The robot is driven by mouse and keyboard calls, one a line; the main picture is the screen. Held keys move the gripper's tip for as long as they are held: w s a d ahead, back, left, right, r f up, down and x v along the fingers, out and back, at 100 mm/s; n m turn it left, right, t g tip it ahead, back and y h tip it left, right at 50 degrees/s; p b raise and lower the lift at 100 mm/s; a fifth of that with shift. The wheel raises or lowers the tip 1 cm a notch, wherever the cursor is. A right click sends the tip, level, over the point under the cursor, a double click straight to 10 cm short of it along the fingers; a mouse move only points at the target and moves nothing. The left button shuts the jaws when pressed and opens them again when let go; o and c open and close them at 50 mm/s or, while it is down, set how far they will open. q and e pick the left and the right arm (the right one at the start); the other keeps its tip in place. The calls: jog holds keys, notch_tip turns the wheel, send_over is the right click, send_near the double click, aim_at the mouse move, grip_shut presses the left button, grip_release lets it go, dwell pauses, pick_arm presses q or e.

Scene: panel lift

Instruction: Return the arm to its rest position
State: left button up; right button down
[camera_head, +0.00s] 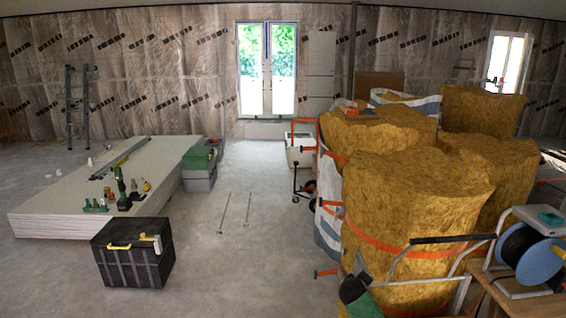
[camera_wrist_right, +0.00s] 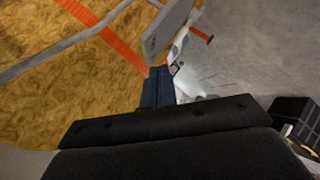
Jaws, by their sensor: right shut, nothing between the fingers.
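My right gripper (camera_wrist_right: 158,78) shows in the right wrist view, with its dark fingers together and nothing held between them. Its wide black body fills the bottom of that view. The fingers point toward a yellow-brown insulation roll (camera_wrist_right: 75,95) with an orange strap, and a grey flat plate (camera_wrist_right: 168,30) lies just beyond the tips. I cannot tell whether anything touches. I cannot make out either gripper for certain in the head view. My left gripper does not show.
Large insulation rolls (camera_head: 415,205) crowd the right, with a grey tube frame (camera_head: 440,241) and a cable reel (camera_head: 530,255) in front. A stack of white panels (camera_head: 60,205) and a black crate (camera_head: 133,265) stand left. The middle floor is mostly clear, with two thin rods.

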jog(key=s+a+f+m+g+y, duration=0.15)
jog(key=s+a, duration=0.35)
jog(key=s, duration=1)
jog(key=s+a+m+g+y, duration=0.3)
jog(key=s+a, duration=0.2)
jog(key=s, duration=1)
jog(key=s+f+g, duration=0.1)
jog(key=s+f, duration=0.3)
jog(key=s, duration=0.5)
jog(key=s+a+f+g+y, duration=0.1)
jog(key=s+f, duration=0.3)
jog(key=s, duration=0.5)
jog(key=s+f+g, duration=0.2)
jog(key=s+f, duration=0.2)
jog(key=s, duration=0.6)
jog(key=shift+a+f, duration=0.25)
jog(key=shift+f, duration=0.1)
jog(key=shift+m+g, duration=0.25)
